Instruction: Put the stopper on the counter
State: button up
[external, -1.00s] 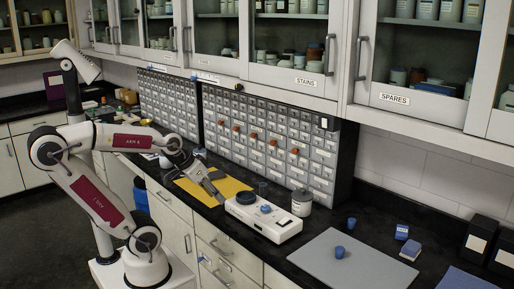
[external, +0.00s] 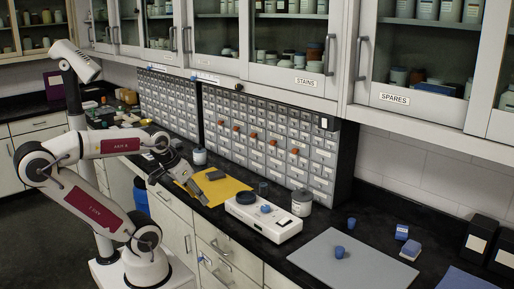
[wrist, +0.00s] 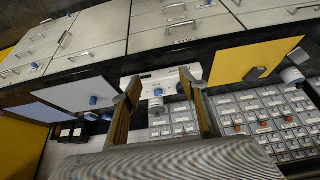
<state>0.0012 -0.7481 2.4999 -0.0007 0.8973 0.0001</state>
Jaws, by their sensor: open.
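Several small blue stoppers are in view; I cannot tell which one is meant. One blue stopper (external: 339,252) stands on the grey mat (external: 375,265); it also shows in the wrist view (wrist: 93,100). Another blue knob or stopper (external: 266,209) sits on the white device (external: 280,225). A third blue piece (external: 351,222) stands on the black counter (external: 375,205) behind the mat. My gripper (external: 203,201) is open and empty, pointing down over the front edge of the yellow mat (external: 236,186). In the wrist view, the white device lies between and beyond my fingers (wrist: 160,84).
A dark grey block (external: 215,175) lies on the yellow mat. A white jar (external: 301,203) stands behind the device, and another jar (external: 199,156) behind the yellow mat. Blue boxes (external: 410,248) stand at the right. Drawer cabinets (external: 265,140) line the back.

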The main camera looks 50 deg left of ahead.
jog(key=w+d+m+t+h, duration=0.2)
jog(key=w+d, duration=0.6)
jog(key=w, duration=0.4)
jog(key=m+t+h, duration=0.2)
jog(key=t+h, duration=0.1)
jog(key=t, duration=0.1)
send_near(340, 253)
jog(key=w, duration=0.1)
jog(key=w+a, duration=0.1)
jog(key=w, duration=0.1)
jog(key=shift+a+f, duration=0.3)
jog(key=shift+f, duration=0.05)
jog(key=shift+s+d+f+m+t, duration=0.1)
jog(key=shift+d+f+m+t, duration=0.2)
jog(key=shift+d+f+t, duration=0.25)
jog(key=shift+x, duration=1.25)
jog(key=shift+d, duration=0.1)
